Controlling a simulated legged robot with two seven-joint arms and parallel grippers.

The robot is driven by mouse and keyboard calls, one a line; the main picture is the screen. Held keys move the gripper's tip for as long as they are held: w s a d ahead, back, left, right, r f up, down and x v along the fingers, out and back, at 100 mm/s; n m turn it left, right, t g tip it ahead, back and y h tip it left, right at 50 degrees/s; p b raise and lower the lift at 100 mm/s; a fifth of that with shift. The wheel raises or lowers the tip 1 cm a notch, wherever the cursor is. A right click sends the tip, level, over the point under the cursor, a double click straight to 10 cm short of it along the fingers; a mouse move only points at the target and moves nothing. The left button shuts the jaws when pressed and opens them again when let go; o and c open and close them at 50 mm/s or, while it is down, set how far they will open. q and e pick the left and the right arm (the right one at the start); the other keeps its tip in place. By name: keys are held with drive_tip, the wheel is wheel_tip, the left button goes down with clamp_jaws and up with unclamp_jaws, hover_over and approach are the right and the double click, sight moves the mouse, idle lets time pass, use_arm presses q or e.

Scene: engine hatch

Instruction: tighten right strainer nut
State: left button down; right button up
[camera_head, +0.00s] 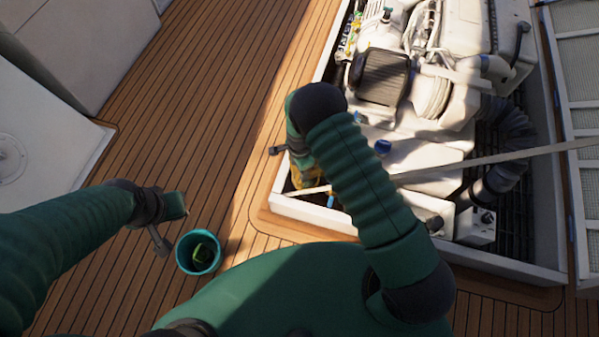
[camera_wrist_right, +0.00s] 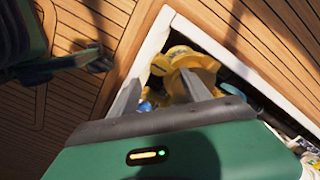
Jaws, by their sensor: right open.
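A yellow lobed part, seemingly a strainer nut (camera_wrist_right: 188,60), sits in the near corner of the hatch in the right wrist view. Yellow also shows beneath my right forearm in the head view (camera_head: 311,180). I cannot tell whether one or two strainers are there. My right gripper (camera_wrist_right: 163,88) is open, its two fingers spread and pointing at the yellow part, which shows between and beyond the tips. Whether they touch is unclear.
The white hatch frame (camera_head: 322,222) surrounds the engine (camera_head: 385,75) with its hoses. A pale bar (camera_head: 500,158) crosses the opening. A teal bucket (camera_head: 198,252) with something dark and green inside stands on the wooden deck (camera_head: 170,110). The deck left of the hatch is mostly clear.

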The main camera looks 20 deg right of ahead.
wheel_tip(320, 180, up, 9)
drive_tip(key=p, duration=0.2)
drive_tip(key=shift+r, duration=0.2)
